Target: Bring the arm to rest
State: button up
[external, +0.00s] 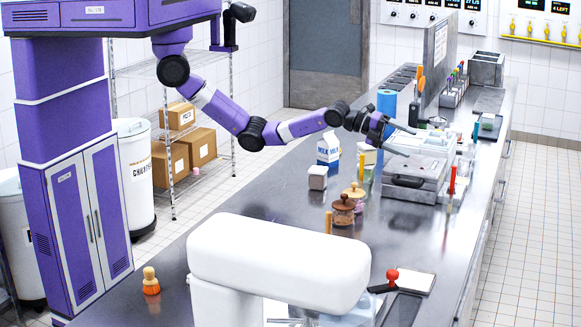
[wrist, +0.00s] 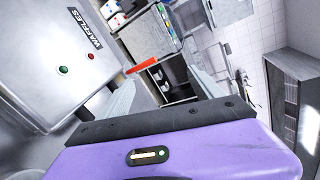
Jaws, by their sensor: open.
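My arm (external: 228,112) reaches from the purple column at the left out over the dark counter, bent at its joints. My gripper (external: 405,140) is at the end, above a grey boxy appliance (external: 410,178) with a dark handle. Its two pale fingers stand apart, and nothing shows held between them. In the wrist view my gripper (wrist: 160,76) is open. A grey machine labelled WAFFLES (wrist: 50,55), with a red and a green button, fills the left there. I cannot tell whether the fingers touch anything.
A white rounded form (external: 280,260) blocks the front. An orange-red bar (wrist: 142,68) shows beyond the fingers. The aisle at right is clear.

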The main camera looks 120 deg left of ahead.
jog(key=s+d+f+n+t+y+p, duration=0.1)
jog(key=s+d+f+n, duration=0.25)
jog(key=s, duration=0.45)
jog(key=s+d+f+n+t, duration=0.2)
jog(key=s+f+n, duration=0.1)
jog(key=s+n, duration=0.3)
jog(key=s+d+f+n+t+y+p, duration=0.1)
jog(key=s+d+f+n, duration=0.2)
jog(key=s, duration=0.6)
jog(key=s+f+n, duration=0.1)
jog(key=s+n, duration=0.1)
jog(key=s, duration=0.4)
jog(key=s+f+n+y, duration=0.1)
jog(key=s, duration=0.6)
jog(key=s+f+n+g, duration=0.1)
jog(key=s+n, duration=0.1)
jog(key=s, duration=0.5)
jog(key=shift+s+a+f+n+y, duration=0.1)
jog(key=shift+s+f+n+y, duration=0.05)
jog(key=shift+s+n+y, duration=0.15)
jog(key=s+d+f+n+g+h+b, duration=0.1)
jog(key=s+d+f+h+b, duration=0.1)
jog(key=s, duration=0.8)
jog(key=s+d+f+n+g+h+b, duration=0.1)
jog(key=s+d+f+g+h+b, duration=0.1)
jog(key=s, duration=0.7)
jog(key=shift+s+d+n+b, duration=0.4)
jog(key=shift+d+b, duration=0.25)
jog(key=shift+d, duration=0.45)
